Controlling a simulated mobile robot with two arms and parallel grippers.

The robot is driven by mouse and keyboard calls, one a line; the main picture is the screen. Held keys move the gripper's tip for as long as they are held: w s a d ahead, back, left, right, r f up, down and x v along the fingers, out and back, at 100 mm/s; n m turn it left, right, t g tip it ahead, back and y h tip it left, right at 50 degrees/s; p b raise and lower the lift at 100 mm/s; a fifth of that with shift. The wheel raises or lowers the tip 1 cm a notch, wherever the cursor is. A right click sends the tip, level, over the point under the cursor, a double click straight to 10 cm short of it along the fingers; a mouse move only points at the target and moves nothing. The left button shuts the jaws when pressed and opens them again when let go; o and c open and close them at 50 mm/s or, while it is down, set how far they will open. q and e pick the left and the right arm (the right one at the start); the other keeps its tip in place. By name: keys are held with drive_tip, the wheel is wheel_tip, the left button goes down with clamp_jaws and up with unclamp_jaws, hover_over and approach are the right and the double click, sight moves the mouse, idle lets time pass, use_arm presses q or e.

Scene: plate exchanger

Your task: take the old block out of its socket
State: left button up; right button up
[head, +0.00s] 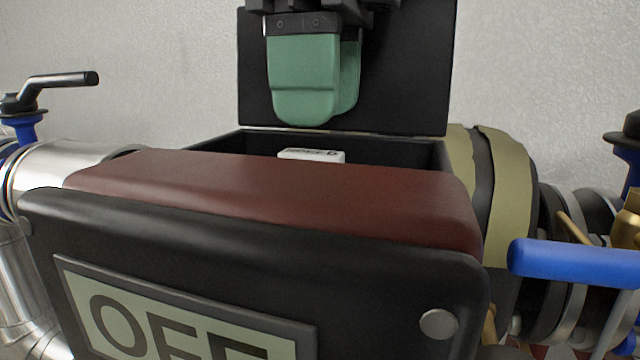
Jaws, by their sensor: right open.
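A small white block (312,156) with dark lettering on its face shows inside an open black box (395,148). It is the only block in view. Its lower part and its socket are hidden behind the dark red padded top in front. My right gripper (322,108), with green fingers, comes down from above, over the box. It is open and apart from the block, with nothing seen between its fingers. The fingers overlap each other in this view. My left gripper is not in view.
The dark red top (270,190) and a black front panel with an OFF sign (170,315) stand before the box. A raised black lid (410,80) stands behind. A blue handle (575,262) is at right, a black lever valve (60,85) at left.

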sight(311, 152)
drive_tip(key=shift+f+p, duration=0.55)
drive_tip(key=shift+f, duration=0.35)
drive_tip(key=shift+s+a+f, duration=0.1)
drive_tip(key=shift+a+f, duration=0.1)
drive_tip(key=shift+f, duration=0.35)
drive_tip(key=shift+s+a+f, duration=0.1)
drive_tip(key=shift+a+f, duration=0.1)
drive_tip(key=shift+f, duration=0.55)
drive_tip(key=shift+w+f, duration=0.15)
drive_tip(key=shift+d, duration=0.2)
drive_tip(key=shift+c, duration=1.4)
drive_tip(key=shift+a, duration=0.1)
drive_tip(key=c, duration=0.5)
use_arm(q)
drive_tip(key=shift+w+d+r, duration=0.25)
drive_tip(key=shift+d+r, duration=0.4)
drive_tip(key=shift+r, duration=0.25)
use_arm(e)
clamp_jaws()
